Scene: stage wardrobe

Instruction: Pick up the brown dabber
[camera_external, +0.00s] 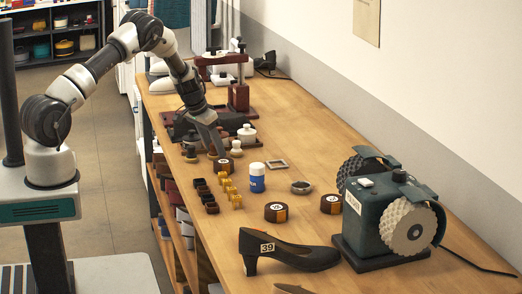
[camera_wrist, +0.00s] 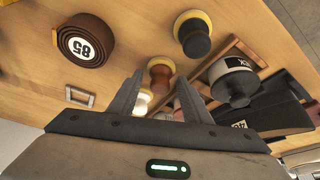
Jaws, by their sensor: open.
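The brown dabber (camera_wrist: 160,74) shows in the wrist view as a reddish-brown knob with a pale yellowish pad. It lies between the two fingertips of my gripper (camera_wrist: 161,77) in that picture; I cannot tell how far beyond them it is. My gripper is open, with nothing held between its fingers. In the external view my gripper (camera_external: 212,150) points down close over the workbench. The brown dabber is largely hidden there by the fingers. A black dabber (camera_wrist: 194,36) with a yellow pad and a white dabber (camera_wrist: 143,101) stand near it.
A rolled brown belt (camera_wrist: 85,42) marked 85 and a metal buckle (camera_wrist: 80,97) are close by. The workbench (camera_external: 300,135) also holds a blue-white tin (camera_external: 257,178), a black shoe (camera_external: 288,254) and a green machine (camera_external: 385,215).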

